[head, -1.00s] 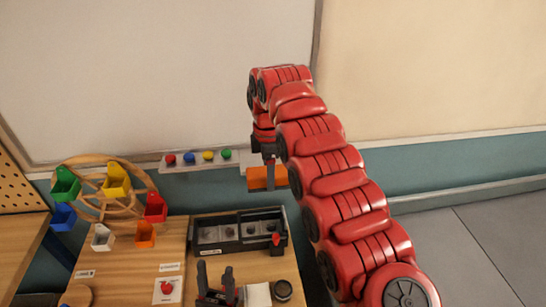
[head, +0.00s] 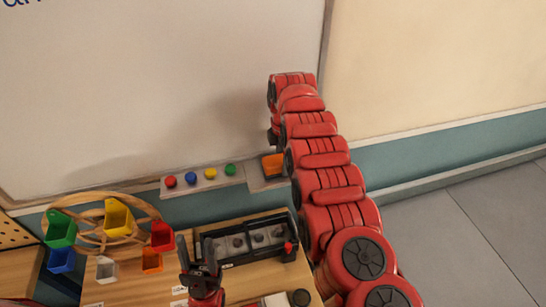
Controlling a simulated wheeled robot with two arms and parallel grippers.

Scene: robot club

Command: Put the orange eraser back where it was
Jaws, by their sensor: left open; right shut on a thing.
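The orange eraser (head: 272,165) is at the right part of the narrow ledge (head: 256,183) under the whiteboard. It is on the ledge or just above it; I cannot tell which. My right gripper (head: 273,148) is shut on the eraser from above, its fingers largely hidden by my red arm. My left gripper (head: 197,250) is open and empty, over the wooden table in front of the black tray.
Red, blue, yellow and green magnets (head: 210,173) sit on the ledge left of the eraser. A wooden wheel (head: 97,238) with coloured bins stands at the left. A black compartment tray (head: 248,258) lies on the table (head: 120,290).

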